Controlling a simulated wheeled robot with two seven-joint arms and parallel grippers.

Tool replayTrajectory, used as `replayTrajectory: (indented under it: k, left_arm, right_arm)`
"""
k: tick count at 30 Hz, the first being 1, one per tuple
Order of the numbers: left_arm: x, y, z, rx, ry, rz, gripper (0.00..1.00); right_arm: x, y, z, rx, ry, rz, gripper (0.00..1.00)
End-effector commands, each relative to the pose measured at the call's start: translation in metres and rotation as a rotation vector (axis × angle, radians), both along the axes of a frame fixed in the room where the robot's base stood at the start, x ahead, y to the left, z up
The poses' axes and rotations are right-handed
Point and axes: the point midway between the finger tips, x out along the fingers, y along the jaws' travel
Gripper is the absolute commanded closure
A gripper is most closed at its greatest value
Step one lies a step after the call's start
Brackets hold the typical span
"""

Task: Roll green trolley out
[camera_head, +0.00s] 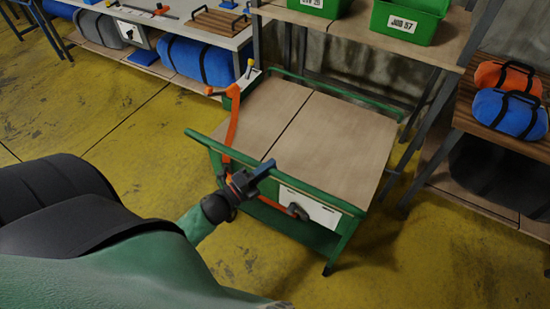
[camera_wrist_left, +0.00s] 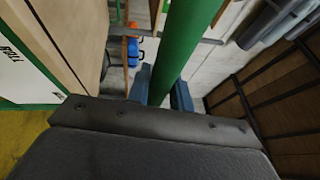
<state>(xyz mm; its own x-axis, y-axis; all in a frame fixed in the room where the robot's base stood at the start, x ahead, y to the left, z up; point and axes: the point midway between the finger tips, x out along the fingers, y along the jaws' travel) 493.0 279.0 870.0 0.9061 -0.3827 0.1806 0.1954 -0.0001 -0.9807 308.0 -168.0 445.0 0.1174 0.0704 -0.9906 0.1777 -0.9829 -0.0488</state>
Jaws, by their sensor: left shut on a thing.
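The green trolley (camera_head: 321,141) has a green tube frame and a flat brown top split by a dark seam. It stands on the yellow floor in the middle of the head view. My left gripper (camera_head: 264,169) is shut on its near green rail. In the left wrist view the green rail (camera_wrist_left: 186,45) passes between the blue fingers (camera_wrist_left: 160,87). A white panel (camera_head: 313,208) with a dark handle is on the trolley's near side. An orange bent bar (camera_head: 232,118) rises at its left end. My right gripper is not in view.
A shelf with green bins (camera_head: 408,20) stands behind the trolley. A grey bench (camera_head: 172,19) with blue rolled bundles (camera_head: 197,61) is at back left. Blue and orange bags (camera_head: 510,113) lie on a rack at right. Yellow floor (camera_head: 440,262) is clear in front and at left.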

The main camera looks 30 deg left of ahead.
Motion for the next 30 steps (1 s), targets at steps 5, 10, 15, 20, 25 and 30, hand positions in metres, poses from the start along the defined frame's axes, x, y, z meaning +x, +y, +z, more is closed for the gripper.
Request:
replayTrajectory:
  k: [5, 10, 15, 20, 25, 30]
  left_arm:
    - [-0.016, 0.000, -0.001, -0.001, 0.003, 0.001, 1.00]
    - [-0.021, 0.000, -0.001, 0.000, 0.002, 0.000, 1.00]
    - [-0.022, 0.000, -0.002, 0.000, 0.002, -0.001, 1.00]
    - [-0.023, -0.001, -0.002, 0.000, 0.004, -0.001, 1.00]
    - [-0.022, 0.000, -0.002, 0.000, 0.002, -0.001, 0.57]
    - [-0.022, 0.000, -0.001, -0.001, 0.001, 0.000, 0.57]
  right_arm:
    - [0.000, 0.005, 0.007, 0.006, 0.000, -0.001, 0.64]
    - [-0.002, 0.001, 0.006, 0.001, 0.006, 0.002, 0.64]
    - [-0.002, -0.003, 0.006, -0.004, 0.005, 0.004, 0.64]
    - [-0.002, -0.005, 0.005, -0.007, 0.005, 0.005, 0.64]
    - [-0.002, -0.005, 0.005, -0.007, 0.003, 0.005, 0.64]
    - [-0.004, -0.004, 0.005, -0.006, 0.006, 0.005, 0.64]
